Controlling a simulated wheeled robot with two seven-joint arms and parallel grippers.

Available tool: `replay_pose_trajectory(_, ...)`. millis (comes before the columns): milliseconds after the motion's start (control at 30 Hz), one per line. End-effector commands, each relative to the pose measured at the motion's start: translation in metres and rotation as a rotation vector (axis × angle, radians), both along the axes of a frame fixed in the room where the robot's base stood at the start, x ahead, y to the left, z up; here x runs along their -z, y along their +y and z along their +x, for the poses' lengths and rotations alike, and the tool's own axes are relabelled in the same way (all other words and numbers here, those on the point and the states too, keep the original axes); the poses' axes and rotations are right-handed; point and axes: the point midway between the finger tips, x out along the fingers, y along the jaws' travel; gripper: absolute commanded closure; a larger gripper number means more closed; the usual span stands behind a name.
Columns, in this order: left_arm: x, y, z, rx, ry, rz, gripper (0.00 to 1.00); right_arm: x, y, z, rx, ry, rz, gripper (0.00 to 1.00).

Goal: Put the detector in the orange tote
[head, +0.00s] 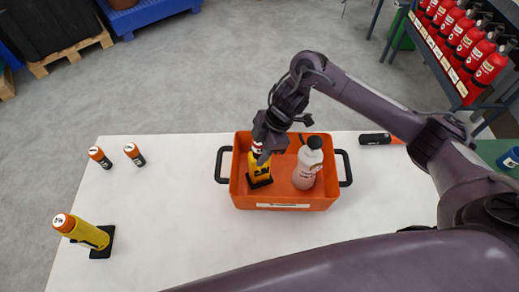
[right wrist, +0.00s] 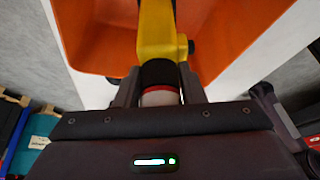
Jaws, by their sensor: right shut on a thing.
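The detector (head: 261,172), a yellow upright body with a black foot and a red-and-white top, is inside the orange tote (head: 283,199), in its left part. My right gripper (head: 260,147) reaches down over it and is shut on its upper end. The right wrist view shows the yellow body (right wrist: 156,32) beyond the fingers (right wrist: 160,92), with the orange tote wall (right wrist: 225,25) around it. I cannot tell whether its foot touches the tote floor. My left gripper is not in view.
A white bottle (head: 308,163) stands in the tote's right part. Another yellow device (head: 88,232) with an orange top and two small orange-black cylinders (head: 99,157) stand on the white table (head: 190,235) at left. A black object (head: 374,139) lies right of the tote.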

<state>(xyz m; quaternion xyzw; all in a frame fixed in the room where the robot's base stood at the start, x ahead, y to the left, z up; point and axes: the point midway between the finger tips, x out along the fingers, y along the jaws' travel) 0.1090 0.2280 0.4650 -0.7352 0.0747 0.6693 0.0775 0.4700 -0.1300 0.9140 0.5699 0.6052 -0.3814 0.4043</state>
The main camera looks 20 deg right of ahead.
Motion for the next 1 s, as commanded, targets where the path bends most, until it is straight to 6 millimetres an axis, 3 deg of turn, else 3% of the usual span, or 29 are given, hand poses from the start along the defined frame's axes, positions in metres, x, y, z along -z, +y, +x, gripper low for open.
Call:
replay_pose_trajectory(100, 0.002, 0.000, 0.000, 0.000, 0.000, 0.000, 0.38, 0.003, 0.000, 0.000, 0.000, -0.001, 0.001, 1.00)
replay_pose_trajectory(133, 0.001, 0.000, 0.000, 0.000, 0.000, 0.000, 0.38, 0.003, 0.000, 0.000, 0.000, 0.000, 0.000, 0.60)
replay_pose_trajectory(267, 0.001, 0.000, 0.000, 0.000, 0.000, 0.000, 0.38, 0.003, 0.000, 0.000, 0.000, 0.001, 0.000, 0.43)
replay_pose_trajectory(667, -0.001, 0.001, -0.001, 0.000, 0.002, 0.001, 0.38, -0.006, -0.002, 0.001, 0.000, -0.003, -0.001, 0.42)
replay_pose_trajectory(1000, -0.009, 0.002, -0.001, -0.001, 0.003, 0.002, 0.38, -0.070, -0.029, 0.004, 0.001, -0.007, -0.004, 0.42)
